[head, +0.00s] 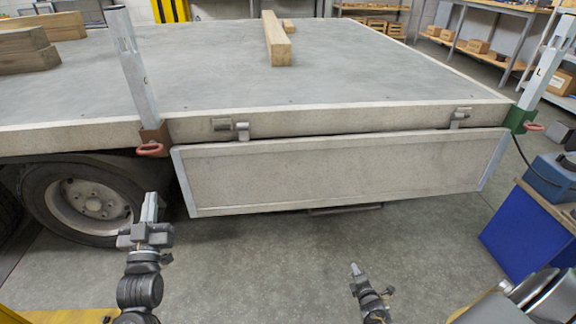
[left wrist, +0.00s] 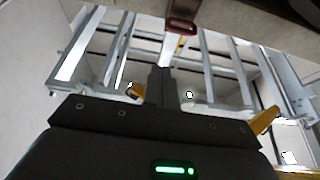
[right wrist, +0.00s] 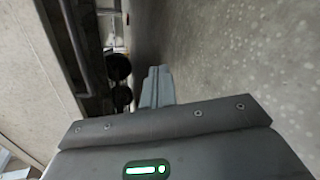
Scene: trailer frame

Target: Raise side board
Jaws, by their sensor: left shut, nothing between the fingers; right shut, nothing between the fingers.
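The side board (head: 340,174) hangs down from the edge of the trailer bed, below two hinges (head: 242,130). Its face is grey-beige with metal strips at both ends. An upright post with a red handle (head: 150,149) stands at its left end, and a post with a green base and red handle (head: 532,126) at its right end. My left gripper (head: 151,205) is shut and empty, in front of the wheel and left of the board. My right gripper (head: 355,268) is shut and empty, low in front of the board and apart from it. The left wrist view shows a red handle (left wrist: 181,25) above the fingers.
The trailer bed (head: 200,75) carries wooden beams (head: 277,40). A wheel (head: 85,200) is under the bed at left. A blue cabinet (head: 525,232) stands at right. The floor (head: 260,260) in front of the board is clear.

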